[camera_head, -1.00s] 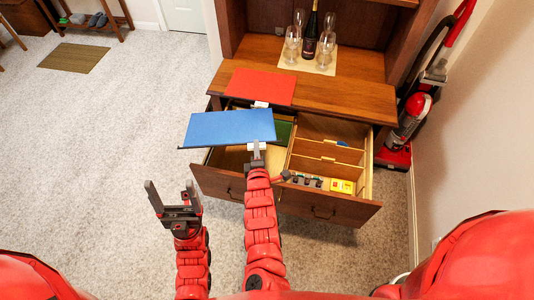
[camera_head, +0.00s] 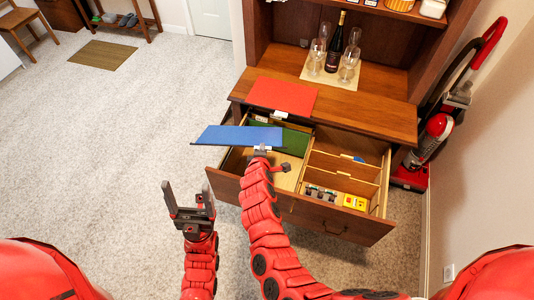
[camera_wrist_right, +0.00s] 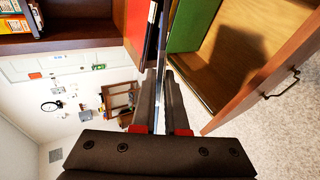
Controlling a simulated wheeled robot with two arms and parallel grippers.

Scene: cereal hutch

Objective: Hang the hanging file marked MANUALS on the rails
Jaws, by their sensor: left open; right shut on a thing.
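My right gripper (camera_head: 261,151) is shut on the edge of a blue hanging file (camera_head: 232,135), held over the left part of the open drawer (camera_head: 330,222). The right wrist view shows the gripper's fingers (camera_wrist_right: 160,100) with the file nearly edge-on between them. A green file (camera_head: 294,139) is in the left compartment, partly hidden by the blue one. A red file (camera_head: 282,96) lies on the hutch counter. I cannot read any file's marking, and the rails are not clearly visible. My left gripper (camera_head: 190,207) is open and empty, left of the drawer.
The right compartment has wooden dividers (camera_head: 342,163), small dark items and a yellow box (camera_head: 355,202). A bottle (camera_head: 334,45) and several glasses stand on a mat on the counter (camera_head: 370,108). A red vacuum cleaner (camera_head: 433,140) stands at right.

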